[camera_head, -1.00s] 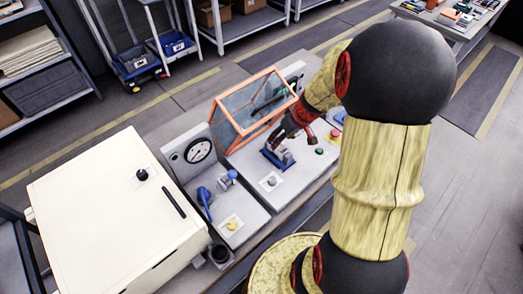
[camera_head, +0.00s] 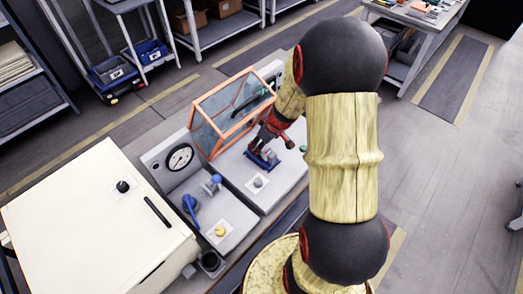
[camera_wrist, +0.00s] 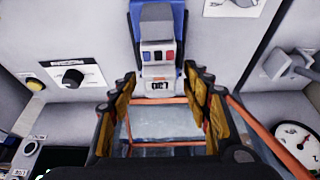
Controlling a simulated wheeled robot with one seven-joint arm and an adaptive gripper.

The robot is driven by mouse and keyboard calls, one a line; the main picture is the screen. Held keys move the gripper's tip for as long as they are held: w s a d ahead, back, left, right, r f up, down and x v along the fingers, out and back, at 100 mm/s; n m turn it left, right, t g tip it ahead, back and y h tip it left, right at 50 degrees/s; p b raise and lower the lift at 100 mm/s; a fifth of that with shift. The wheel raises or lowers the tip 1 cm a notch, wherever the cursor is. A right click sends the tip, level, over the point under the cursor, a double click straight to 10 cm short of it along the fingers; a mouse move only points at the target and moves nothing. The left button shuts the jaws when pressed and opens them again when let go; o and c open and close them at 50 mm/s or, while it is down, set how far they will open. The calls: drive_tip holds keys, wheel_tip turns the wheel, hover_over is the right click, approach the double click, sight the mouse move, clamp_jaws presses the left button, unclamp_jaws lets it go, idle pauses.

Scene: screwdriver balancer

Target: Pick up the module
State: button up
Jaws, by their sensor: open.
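The module (camera_wrist: 158,50) is a grey block with a dark sloped top, small red and blue marks and a numbered label. It sits in a blue cradle (camera_wrist: 178,20) on a light panel. In the head view the blue cradle (camera_head: 262,158) is just below my gripper (camera_head: 268,138), and the module is too small to make out clearly. In the wrist view my gripper (camera_wrist: 160,78) is open, its two ridged yellow fingers on either side of the module's labelled end. I cannot tell whether they touch it.
An orange-framed clear cover (camera_head: 225,110) stands close behind my gripper. A gauge (camera_head: 180,158), blue valve handles (camera_head: 190,208) and a yellow knob (camera_head: 220,231) are on the panel to the left. A large cream cabinet (camera_head: 85,230) stands farther left. The floor at right is open.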

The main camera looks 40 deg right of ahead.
drive_tip(key=c, duration=0.3)
clamp_jaws()
idle(0.5)
